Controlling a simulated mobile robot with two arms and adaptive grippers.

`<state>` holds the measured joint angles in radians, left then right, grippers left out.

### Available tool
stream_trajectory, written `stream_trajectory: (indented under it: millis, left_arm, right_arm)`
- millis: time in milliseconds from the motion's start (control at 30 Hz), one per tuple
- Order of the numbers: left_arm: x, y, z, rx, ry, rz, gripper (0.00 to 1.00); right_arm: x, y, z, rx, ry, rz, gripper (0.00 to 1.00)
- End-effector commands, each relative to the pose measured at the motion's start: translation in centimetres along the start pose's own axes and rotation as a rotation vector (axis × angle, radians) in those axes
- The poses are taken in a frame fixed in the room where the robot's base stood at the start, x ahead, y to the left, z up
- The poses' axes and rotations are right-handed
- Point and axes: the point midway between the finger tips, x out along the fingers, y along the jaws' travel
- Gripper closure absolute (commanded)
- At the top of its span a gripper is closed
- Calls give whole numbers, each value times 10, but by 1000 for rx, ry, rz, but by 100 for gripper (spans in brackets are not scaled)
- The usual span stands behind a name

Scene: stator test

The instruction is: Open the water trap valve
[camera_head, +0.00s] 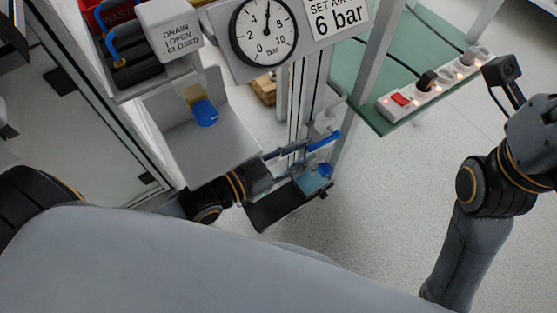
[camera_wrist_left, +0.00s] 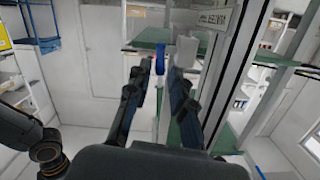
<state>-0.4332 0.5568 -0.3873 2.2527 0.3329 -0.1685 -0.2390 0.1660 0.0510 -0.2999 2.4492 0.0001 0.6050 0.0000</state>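A block labelled "DRAIN OPEN CLOSED" (camera_head: 174,38) is at the upper left in the head view. Below it, a blue knob-like part (camera_head: 205,113) with a yellow piece behind it is at a grey box-like holder (camera_head: 235,150). I cannot tell for sure that this is the water trap valve. My left gripper (camera_head: 328,155) is below and right of the holder, its two fingers apart and nothing held between them. In the left wrist view the fingers (camera_wrist_left: 161,68) are also apart, with a small blue and red part (camera_wrist_left: 158,54) beyond the tips. My right arm is at the right; its fingers are not visible.
A pressure gauge (camera_head: 263,32) and a "SET AIR 6 bar" sign (camera_head: 338,18) are above. A green shelf (camera_head: 362,75) carries a power strip (camera_head: 430,85) with cables. Metal posts stand close to my left gripper. Open floor (camera_head: 390,190) lies to the right.

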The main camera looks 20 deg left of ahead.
Motion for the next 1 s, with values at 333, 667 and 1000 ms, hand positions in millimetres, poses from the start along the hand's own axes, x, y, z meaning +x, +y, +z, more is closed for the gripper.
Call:
stream_trajectory:
  millis: [333,667,1000]
  left_arm:
    - [-51,0,1,1,-3,0,78]
    - [-60,0,0,1,1,0,78]
    - [-60,0,0,1,0,0,78]
  right_arm:
    - [0,0,0,0,0,0,42]
    - [0,0,0,0,0,0,42]
    - [0,0,0,0,0,0,85]
